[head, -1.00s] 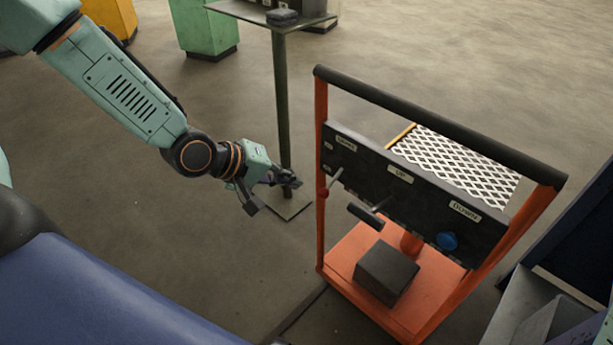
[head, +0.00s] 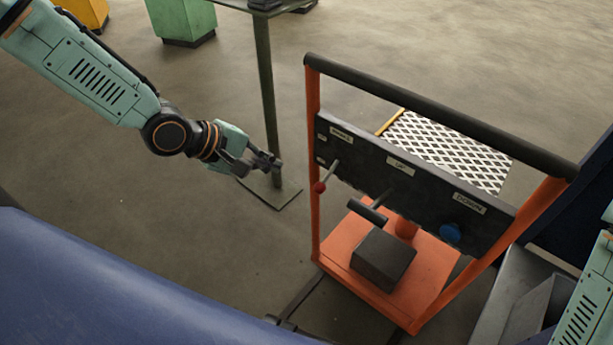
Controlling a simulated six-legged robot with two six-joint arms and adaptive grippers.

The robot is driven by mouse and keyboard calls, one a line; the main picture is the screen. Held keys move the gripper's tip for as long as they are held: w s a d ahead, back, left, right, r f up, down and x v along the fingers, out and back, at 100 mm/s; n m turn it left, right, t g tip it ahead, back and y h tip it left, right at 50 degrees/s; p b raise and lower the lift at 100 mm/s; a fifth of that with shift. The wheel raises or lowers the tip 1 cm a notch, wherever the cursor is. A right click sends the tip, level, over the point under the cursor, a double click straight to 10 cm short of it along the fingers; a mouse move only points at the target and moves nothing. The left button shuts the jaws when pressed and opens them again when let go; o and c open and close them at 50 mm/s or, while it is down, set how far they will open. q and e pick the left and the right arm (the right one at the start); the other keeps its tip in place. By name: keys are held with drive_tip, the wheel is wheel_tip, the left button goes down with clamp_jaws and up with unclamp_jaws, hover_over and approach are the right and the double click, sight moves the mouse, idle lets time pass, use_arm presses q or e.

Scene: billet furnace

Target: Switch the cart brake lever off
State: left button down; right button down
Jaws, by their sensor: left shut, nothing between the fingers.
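The orange cart (head: 312,215) stands right of centre with a black handlebar across its top. Its black panel (head: 355,165) carries labels that appear to read BRAKE, UP and DOWN. The brake lever (head: 328,178) is at the panel's left end, a thin rod slanting down-left to a red knob (head: 319,187). My left gripper (head: 272,165) is shut and empty, left of the red knob and apart from it. My right gripper is out of view; only part of my right arm shows at the lower right edge.
A dark T-shaped handle (head: 368,211) and a blue knob (head: 450,233) are also on the panel. A dark block (head: 383,260) sits on the cart base. A post table (head: 266,90) stands behind my left gripper. Dark metal structures stand at the right. Open floor lies left of the cart.

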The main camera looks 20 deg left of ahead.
sight(328, 176)
use_arm(q)
drive_tip(key=shift+w+a+f, duration=0.1)
drive_tip(key=shift+a+f, duration=0.05)
drive_tip(key=shift+f, duration=0.05)
drive_tip(key=w+d+f+b, duration=0.2)
drive_tip(key=d+f+b, duration=0.3)
drive_tip(key=d+b, duration=0.2)
drive_tip(key=shift+w+d, duration=0.25)
drive_tip(key=shift+w, duration=0.1)
idle(0.5)
drive_tip(key=shift+f, duration=0.15)
drive_tip(key=shift+s, duration=0.1)
